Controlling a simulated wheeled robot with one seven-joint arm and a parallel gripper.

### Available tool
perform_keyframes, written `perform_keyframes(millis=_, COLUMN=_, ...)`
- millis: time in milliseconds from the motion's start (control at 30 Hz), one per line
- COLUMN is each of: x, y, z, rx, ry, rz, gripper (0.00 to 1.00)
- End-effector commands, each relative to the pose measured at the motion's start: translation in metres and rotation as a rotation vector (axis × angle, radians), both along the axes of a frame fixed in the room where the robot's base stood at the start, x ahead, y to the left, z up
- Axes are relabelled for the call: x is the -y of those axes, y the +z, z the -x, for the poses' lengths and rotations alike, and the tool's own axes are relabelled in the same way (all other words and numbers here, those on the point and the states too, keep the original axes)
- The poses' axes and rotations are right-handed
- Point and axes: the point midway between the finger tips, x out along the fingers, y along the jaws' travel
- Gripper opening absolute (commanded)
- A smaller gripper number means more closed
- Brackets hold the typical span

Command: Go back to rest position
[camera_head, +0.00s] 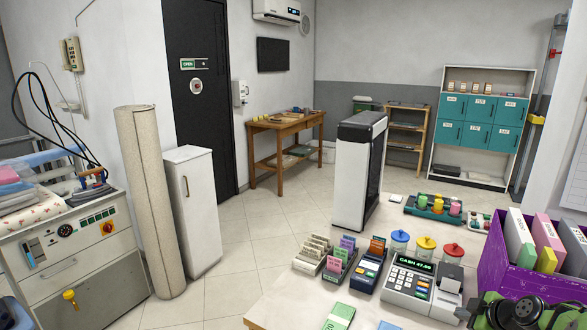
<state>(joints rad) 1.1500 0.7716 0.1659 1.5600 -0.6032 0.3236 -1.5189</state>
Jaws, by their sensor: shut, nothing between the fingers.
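The pale counter (268,308) in front carries a cash register (412,283), several card racks, small lidded jars and a purple box (508,275) with files.
A tall black-and-white unit (350,185) stands behind the counter. At left are a pressing station (75,255), a beige roll (145,200) and a white cabinet (197,215). A wooden table (280,122) stands at the back wall. Tiled floor (238,235) is clear between cabinet and counter.

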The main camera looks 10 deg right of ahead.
Motion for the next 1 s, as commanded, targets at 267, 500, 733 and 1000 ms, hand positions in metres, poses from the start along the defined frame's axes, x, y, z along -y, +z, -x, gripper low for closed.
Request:
perform_keyframes(millis=267, x=-0.051, y=0.038, z=-0.012, rx=-0.066, ry=-0.008, rz=-0.037, gripper=0.0)
perform_keyframes(millis=500, x=-0.119, y=0.083, z=-0.011, rx=-0.151, ry=-0.051, rz=-0.083, gripper=0.0)
perform_keyframes(millis=733, x=-0.223, y=0.145, z=0.023, rx=-0.244, ry=-0.165, rz=-0.139, gripper=0.0)
perform_keyframes(millis=1000, x=-0.345, y=0.199, z=0.162, rx=-0.291, ry=-0.464, rz=-0.306, gripper=0.0)
